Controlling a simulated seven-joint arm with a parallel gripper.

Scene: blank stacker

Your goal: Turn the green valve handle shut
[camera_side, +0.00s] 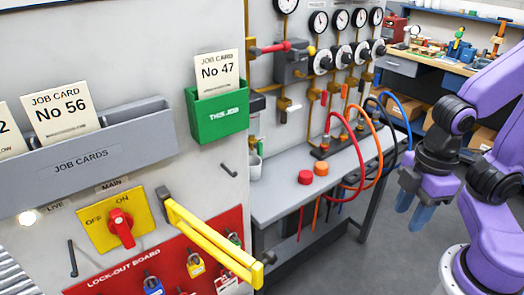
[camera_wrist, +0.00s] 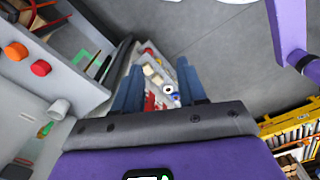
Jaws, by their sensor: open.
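No green valve handle can be made out with certainty. In the side view a small green piece (camera_side: 261,144) shows at the left end of the pipework, above a white cup (camera_side: 254,167). A small green piece (camera_wrist: 45,130) also shows beside the white cup (camera_wrist: 58,108) in the wrist view. I cannot tell whether it is the handle. My gripper (camera_side: 413,210) is open and empty, with blue fingers pointing down, right of the bench and well away from the pipes. In the wrist view its fingers (camera_wrist: 160,88) are spread with nothing held between them.
A grey bench (camera_side: 280,197) carries red and orange knobs, with red, orange, dark and blue hoses (camera_side: 351,150) looping off its right side. A yellow lever (camera_side: 212,242) juts from the near panel, beside a red lock-out board (camera_side: 115,285). Floor around my gripper is clear.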

